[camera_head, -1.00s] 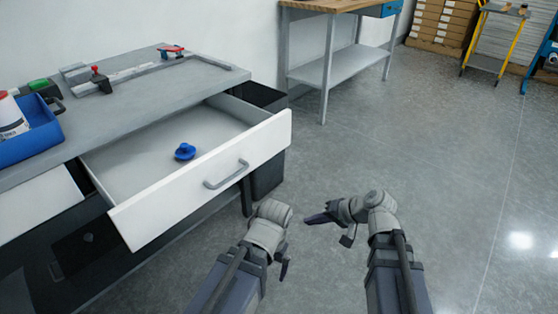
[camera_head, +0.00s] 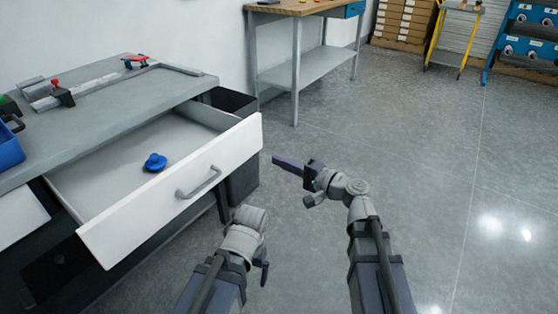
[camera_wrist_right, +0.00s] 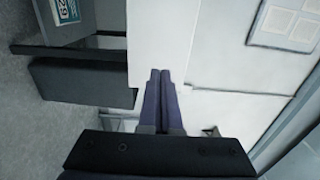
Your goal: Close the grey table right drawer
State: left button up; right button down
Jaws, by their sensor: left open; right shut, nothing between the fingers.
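The right drawer (camera_head: 165,205) of the grey table (camera_head: 110,110) is pulled well out, with a white front and a grey bar handle (camera_head: 198,182). A blue knob-like object (camera_head: 155,163) lies inside it. My right gripper (camera_head: 276,159) is shut and empty, pointing left close to the right end of the drawer front. In the right wrist view its closed fingers (camera_wrist_right: 163,76) overlap a white panel, likely the drawer front (camera_wrist_right: 155,35); I cannot tell whether they touch. My left gripper (camera_head: 264,274) is open and empty, below and right of the drawer.
A black bin (camera_head: 235,103) stands beside the table, behind the drawer. A blue bin (camera_head: 8,148) and a red-handled tool (camera_head: 62,94) are on the tabletop. A wood-topped workbench (camera_head: 300,8) stands at the back. The floor to the right is clear.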

aim_at(243, 145)
jog(key=x, duration=1.1)
jog(key=shift+w, duration=0.1)
